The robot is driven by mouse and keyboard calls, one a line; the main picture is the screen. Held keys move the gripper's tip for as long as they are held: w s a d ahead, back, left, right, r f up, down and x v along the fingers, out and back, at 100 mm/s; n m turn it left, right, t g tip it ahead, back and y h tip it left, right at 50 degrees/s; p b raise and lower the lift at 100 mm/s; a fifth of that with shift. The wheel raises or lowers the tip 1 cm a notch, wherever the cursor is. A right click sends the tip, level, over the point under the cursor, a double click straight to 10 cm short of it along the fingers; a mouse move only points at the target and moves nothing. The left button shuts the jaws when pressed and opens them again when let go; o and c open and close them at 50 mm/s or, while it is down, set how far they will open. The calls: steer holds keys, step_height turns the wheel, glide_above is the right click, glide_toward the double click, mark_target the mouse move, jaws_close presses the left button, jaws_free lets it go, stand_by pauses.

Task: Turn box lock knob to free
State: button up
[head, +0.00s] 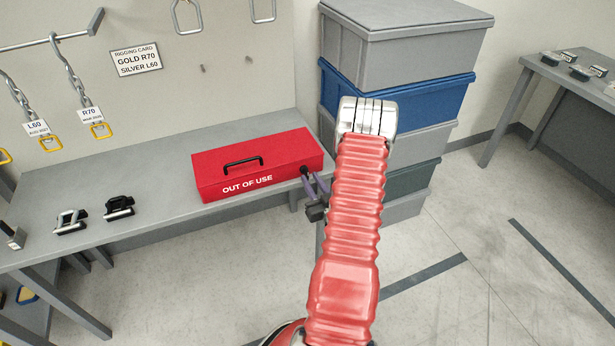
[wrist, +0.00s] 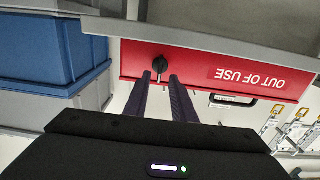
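The red box (head: 258,160) marked OUT OF USE lies on the grey workbench, with a black handle on its lid. Its dark lock knob (head: 304,170) is on the box's right end and is mostly hidden by my fingers. In the wrist view, where the scene appears upside down, the black knob (wrist: 160,65) stands out from the red face. My gripper (head: 311,178) is at that end of the box. In the wrist view my gripper (wrist: 161,77) has its two purple fingers apart, with the knob between or just beyond their tips. I cannot tell whether they touch it.
Stacked grey and blue bins (head: 398,95) stand just right of the bench, close behind my arm. Two dark shackles (head: 119,208) lie on the workbench (head: 160,215) left of the box. Tagged chains (head: 74,85) hang on the wall. Another table (head: 560,80) is at far right.

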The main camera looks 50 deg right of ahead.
mark_target(304, 169)
steer(key=x, duration=0.3)
steer(key=shift+d, duration=0.1)
steer(key=shift+c, duration=0.5)
steer(key=c, duration=0.4)
jaws_close()
steer(key=shift+w, duration=0.1)
steer(key=shift+a, duration=0.2)
